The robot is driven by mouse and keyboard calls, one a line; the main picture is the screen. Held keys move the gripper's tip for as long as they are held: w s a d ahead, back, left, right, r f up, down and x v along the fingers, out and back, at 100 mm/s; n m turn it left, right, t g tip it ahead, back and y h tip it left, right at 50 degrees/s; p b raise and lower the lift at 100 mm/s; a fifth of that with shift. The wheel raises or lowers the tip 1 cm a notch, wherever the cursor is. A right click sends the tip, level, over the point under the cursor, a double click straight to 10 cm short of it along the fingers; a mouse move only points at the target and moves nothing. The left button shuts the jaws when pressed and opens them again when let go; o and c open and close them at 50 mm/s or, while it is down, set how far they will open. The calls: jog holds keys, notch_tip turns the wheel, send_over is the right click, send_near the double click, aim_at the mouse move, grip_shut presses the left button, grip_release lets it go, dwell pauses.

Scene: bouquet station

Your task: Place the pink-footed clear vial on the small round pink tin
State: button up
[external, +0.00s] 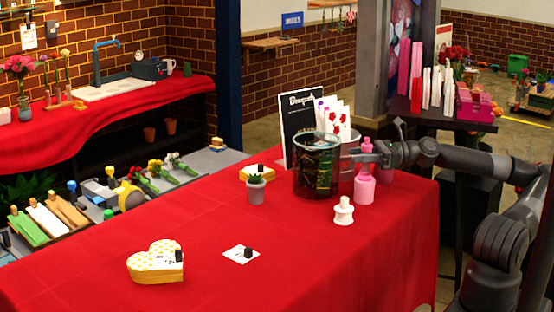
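My gripper (378,155) is at the right part of the red table, pointing left, close to the upper part of a pink bottle-like object (364,189). It is small here, and I cannot tell whether its fingers are open or touch anything. I cannot make out a clear vial with a pink foot. I cannot tell a small round pink tin apart from the pink object, which stands just right of a large dark-filled glass jar (316,170).
A white bottle-like object (344,211) stands in front of the jar. A potted succulent (256,189), a yellow-and-white heart box (156,262), and a white card (240,255) with a black piece are on the table (320,270). The table's front right is clear.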

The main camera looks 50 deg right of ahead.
jog(key=shift+o, duration=0.8)
jog(key=shift+r, duration=0.2)
jog(key=v, duration=1.2)
